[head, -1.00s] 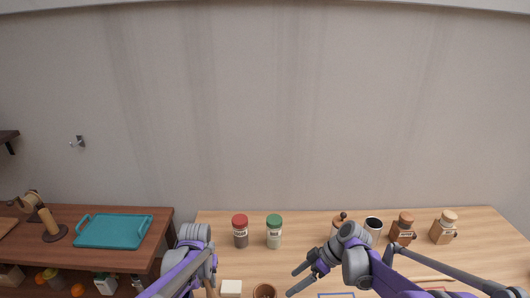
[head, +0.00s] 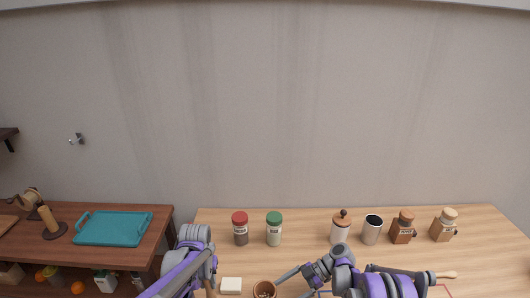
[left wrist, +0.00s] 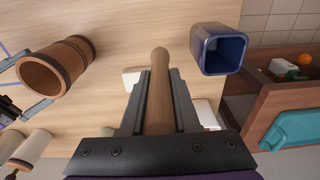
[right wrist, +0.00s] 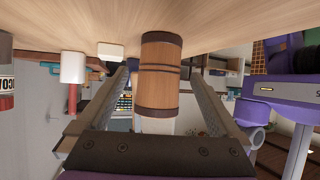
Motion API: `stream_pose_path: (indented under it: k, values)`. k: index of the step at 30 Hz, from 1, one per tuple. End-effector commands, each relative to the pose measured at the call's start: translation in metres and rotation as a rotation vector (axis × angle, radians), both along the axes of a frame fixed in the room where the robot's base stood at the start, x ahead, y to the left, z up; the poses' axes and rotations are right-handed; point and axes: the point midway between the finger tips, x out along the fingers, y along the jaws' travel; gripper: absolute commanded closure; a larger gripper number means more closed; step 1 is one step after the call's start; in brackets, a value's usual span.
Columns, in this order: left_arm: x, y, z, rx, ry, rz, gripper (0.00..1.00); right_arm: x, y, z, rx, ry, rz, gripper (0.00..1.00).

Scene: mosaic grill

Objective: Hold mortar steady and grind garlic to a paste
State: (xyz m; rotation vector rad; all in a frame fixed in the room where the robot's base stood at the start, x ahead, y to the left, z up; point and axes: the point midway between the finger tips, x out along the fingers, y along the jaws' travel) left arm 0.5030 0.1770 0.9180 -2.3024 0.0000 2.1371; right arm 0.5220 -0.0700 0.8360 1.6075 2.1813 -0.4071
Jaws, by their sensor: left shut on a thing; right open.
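The wooden mortar (head: 265,290) stands on the table at the bottom edge of the head view. It looks like a dark-banded wooden cup in the left wrist view (left wrist: 52,70). Small bits show inside it in the head view, too small to identify as garlic. My left gripper (left wrist: 157,85) is shut on the wooden pestle (left wrist: 158,100), left of the mortar in the head view and apart from it. My right gripper (head: 290,290) is open beside the mortar. In the right wrist view, the mortar (right wrist: 160,75) shows between the spread fingers; contact cannot be told.
A pale block (head: 231,285) lies left of the mortar. Red-lidded (head: 240,230) and green-lidded (head: 274,231) jars stand behind. A blue square cup (left wrist: 218,50) is near the pestle.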

Motion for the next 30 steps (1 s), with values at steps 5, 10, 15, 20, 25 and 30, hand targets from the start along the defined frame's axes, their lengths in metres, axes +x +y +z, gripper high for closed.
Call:
stream_pose_path:
  k: [5,10,15,20,25,30]
  values:
    - [-0.005,0.000,-0.008,0.000,0.008,0.000,1.00,-0.009,0.024,-0.015,0.000,0.003,0.002,0.00]
    - [-0.014,0.000,-0.025,0.000,0.023,0.000,1.00,-0.016,0.043,-0.028,-0.001,0.005,0.002,0.00]
    - [-0.019,0.000,-0.034,0.000,0.030,0.000,1.00,-0.019,0.055,-0.034,-0.001,0.004,0.000,0.00]
    - [-0.020,0.000,-0.037,0.000,0.032,0.000,1.00,-0.019,0.060,-0.035,-0.001,0.003,-0.001,0.00]
    - [-0.020,0.000,-0.036,0.000,0.032,0.000,1.00,-0.019,0.060,-0.034,-0.001,0.001,-0.001,0.00]
    - [-0.020,0.000,-0.036,0.000,0.032,0.000,1.00,-0.019,0.060,-0.034,-0.001,0.001,-0.001,0.13]
